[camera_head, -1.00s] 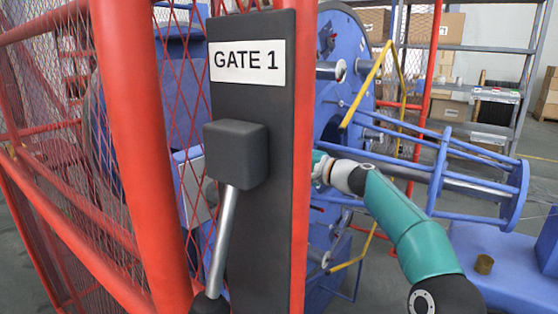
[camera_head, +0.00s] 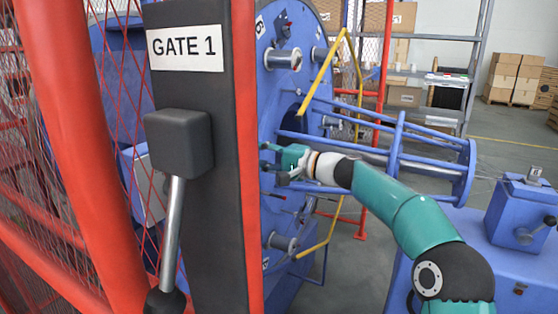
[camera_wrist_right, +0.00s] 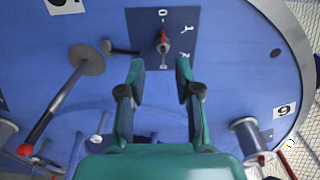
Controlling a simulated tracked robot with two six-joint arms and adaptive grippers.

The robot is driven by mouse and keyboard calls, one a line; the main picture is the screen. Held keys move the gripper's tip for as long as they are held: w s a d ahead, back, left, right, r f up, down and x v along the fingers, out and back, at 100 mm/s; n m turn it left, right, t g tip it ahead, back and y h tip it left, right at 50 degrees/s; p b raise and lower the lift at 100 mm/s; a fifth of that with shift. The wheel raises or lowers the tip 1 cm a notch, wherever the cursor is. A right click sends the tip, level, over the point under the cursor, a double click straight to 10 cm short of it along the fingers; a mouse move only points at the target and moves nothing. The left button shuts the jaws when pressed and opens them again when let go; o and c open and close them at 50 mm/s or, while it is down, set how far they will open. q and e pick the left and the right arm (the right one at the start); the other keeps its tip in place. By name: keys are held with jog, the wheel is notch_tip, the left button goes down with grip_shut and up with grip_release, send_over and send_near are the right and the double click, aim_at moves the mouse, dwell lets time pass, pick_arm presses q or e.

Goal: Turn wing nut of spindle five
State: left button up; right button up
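My right gripper (camera_head: 268,158) reaches to the large blue disc (camera_head: 290,82) behind the gate post. In the right wrist view my right gripper (camera_wrist_right: 160,68) is open and empty, its two fingers apart in front of a dark blue panel (camera_wrist_right: 145,22) on the disc. A small red-tipped knob (camera_wrist_right: 163,42) on that panel lies beyond the fingertips. I cannot identify spindle five's wing nut for sure. My left gripper is not in view.
The dark Gate 1 post (camera_head: 205,240) and red mesh fence (camera_head: 65,150) stand close at left. A yellow bar (camera_head: 322,70) and blue tubular cradle (camera_head: 400,150) are near my arm. A blue machine base (camera_head: 470,240) is at lower right. A numbered label (camera_wrist_right: 285,109) is right of the fingers.

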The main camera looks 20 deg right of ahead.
jog(key=v, duration=0.6)
jog(key=shift+f, duration=0.1)
dwell(0.3)
